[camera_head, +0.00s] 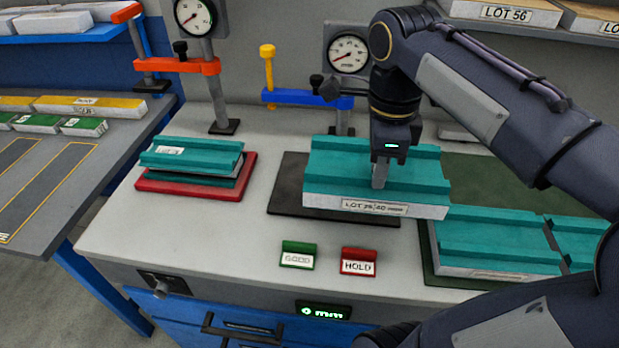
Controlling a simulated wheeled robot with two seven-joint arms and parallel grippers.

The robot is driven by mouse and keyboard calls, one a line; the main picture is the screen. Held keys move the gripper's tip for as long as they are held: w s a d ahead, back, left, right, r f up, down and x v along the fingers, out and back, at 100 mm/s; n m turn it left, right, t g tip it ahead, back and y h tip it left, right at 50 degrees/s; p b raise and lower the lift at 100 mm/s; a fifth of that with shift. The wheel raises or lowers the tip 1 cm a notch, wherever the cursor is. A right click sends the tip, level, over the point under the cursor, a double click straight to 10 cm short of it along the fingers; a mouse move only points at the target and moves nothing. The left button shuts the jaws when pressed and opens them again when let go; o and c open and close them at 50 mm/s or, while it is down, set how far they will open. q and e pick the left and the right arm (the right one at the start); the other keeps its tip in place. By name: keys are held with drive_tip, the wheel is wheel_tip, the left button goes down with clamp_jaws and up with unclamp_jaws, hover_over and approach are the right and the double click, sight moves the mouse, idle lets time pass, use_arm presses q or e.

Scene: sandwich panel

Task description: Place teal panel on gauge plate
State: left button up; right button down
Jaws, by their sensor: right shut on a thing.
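A teal ribbed panel with a pale side edge and a "LOT" label (340,182) is in the middle of the bench, over a black plate (287,196) that looks like the gauge plate. The plate shows at the panel's left and front; the rest is hidden under it. I cannot tell whether the panel touches the plate. My right gripper (380,176) points down and is shut on this panel at its top, right of its middle. My left gripper is not in view.
More teal panels (490,240) lie on a dark green mat at the right. Other teal panels (190,153) lie on a red plate (195,191) at the left. Green (298,254) and red "HOLD" (358,261) signs stand in front. Dial gauges (348,53) and clamps stand behind.

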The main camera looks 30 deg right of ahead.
sight(353, 154)
drive_tip(key=w+f, duration=0.1)
drive_tip(key=w, duration=0.1)
drive_tip(key=w+d+f, duration=0.1)
drive_tip(key=w, duration=0.2)
drive_tip(key=w+f, duration=0.1)
drive_tip(key=w, duration=0.2)
drive_tip(key=shift+d+f, duration=0.2)
drive_tip(key=shift+f, duration=0.15)
drive_tip(key=w+f, duration=0.1)
drive_tip(key=f, duration=0.1)
drive_tip(key=w+f, duration=0.2)
drive_tip(key=f, duration=0.1)
drive_tip(key=w+f, duration=0.2)
drive_tip(key=f, duration=0.1)
drive_tip(key=shift+w+d+f, duration=0.1)
drive_tip(key=shift+d+f, duration=0.15)
drive_tip(key=shift+d, duration=0.15)
drive_tip(key=shift+f, duration=0.25)
drive_tip(key=shift+f, duration=0.15)
drive_tip(key=c, duration=1.3)
unclamp_jaws()
